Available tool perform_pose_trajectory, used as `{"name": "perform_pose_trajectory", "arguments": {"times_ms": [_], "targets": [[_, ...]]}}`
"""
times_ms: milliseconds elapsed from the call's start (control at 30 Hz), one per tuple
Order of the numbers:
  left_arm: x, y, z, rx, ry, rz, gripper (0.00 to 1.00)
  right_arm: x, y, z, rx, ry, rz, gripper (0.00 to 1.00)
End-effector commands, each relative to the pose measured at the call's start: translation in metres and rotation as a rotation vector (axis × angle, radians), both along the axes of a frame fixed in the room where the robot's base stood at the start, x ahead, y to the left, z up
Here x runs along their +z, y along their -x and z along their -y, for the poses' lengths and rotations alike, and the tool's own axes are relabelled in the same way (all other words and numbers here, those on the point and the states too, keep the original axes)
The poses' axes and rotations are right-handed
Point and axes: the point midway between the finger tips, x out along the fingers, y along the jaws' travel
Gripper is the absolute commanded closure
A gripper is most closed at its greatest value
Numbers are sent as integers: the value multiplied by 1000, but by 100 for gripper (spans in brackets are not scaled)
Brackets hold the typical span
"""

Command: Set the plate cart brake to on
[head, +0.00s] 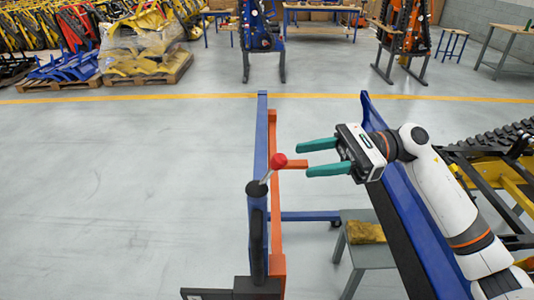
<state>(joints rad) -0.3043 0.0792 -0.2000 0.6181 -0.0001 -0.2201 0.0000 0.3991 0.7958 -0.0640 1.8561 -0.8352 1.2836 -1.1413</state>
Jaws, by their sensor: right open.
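A lever with a red ball knob (279,161) and a short pale rod stands tilted on top of a dark blue post on the plate cart (261,140), a blue and orange frame. It looks like the cart's brake lever. My right gripper (303,159) comes in from the right, with its two green fingers open and pointing left. The lower end of the lever is partly hidden by the post. My left gripper is out of view.
A sloping blue panel (402,190) lies behind and under my right arm. A small grey stool (372,255) with a yellowish block stands right of the cart. Black tracks and a yellow frame are at the far right. Grey floor (120,190) is clear on the left.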

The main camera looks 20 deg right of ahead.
Motion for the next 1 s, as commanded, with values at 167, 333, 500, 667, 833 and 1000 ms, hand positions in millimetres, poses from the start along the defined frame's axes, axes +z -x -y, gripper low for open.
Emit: {"name": "perform_pose_trajectory", "arguments": {"times_ms": [167,333,500,667,833,1000], "targets": [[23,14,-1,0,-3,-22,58,6,-2,-38,1,-5,-4,55],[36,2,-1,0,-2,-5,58,4,-4,-67,1,-4,-4,55],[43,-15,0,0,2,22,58,2,-5,-82,-1,-4,-5,55],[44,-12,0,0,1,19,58,0,-5,-87,-2,-5,-5,55],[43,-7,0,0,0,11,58,0,-5,-86,-2,-5,-5,55],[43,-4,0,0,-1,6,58,0,-5,-86,-3,-4,-5,79]]}}
